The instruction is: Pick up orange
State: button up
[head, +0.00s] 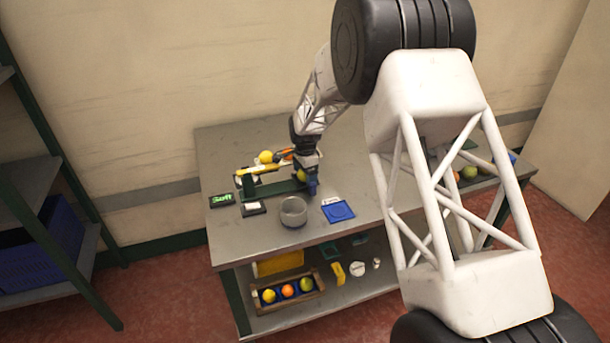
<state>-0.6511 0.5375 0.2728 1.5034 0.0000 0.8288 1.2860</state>
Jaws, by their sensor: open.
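My gripper (307,183) is low over the grey workbench top, pointing down, and is open. A yellow-green round fruit (302,175) shows right at its fingers; I cannot tell whether they touch. An orange-coloured shape (286,154) shows just left of my wrist, partly hidden, and I cannot tell if it is a whole orange. A clear orange fruit (288,291) sits in a wooden crate (290,302) on the lower shelf, between a yellow fruit (269,296) and a yellow-green one (306,285).
A green-and-yellow rack (272,190) stands left of my gripper, with a yellow fruit (266,157) behind it. A grey bowl (293,212) and a blue square tray (338,211) are in front. More fruit (470,172) lies at the bench's right, partly behind my arm.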

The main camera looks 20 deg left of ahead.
jog(key=shift+c, duration=0.5)
jog(key=c, duration=1)
jog(key=shift+r, duration=0.15)
jog(key=shift+r, duration=4.85)
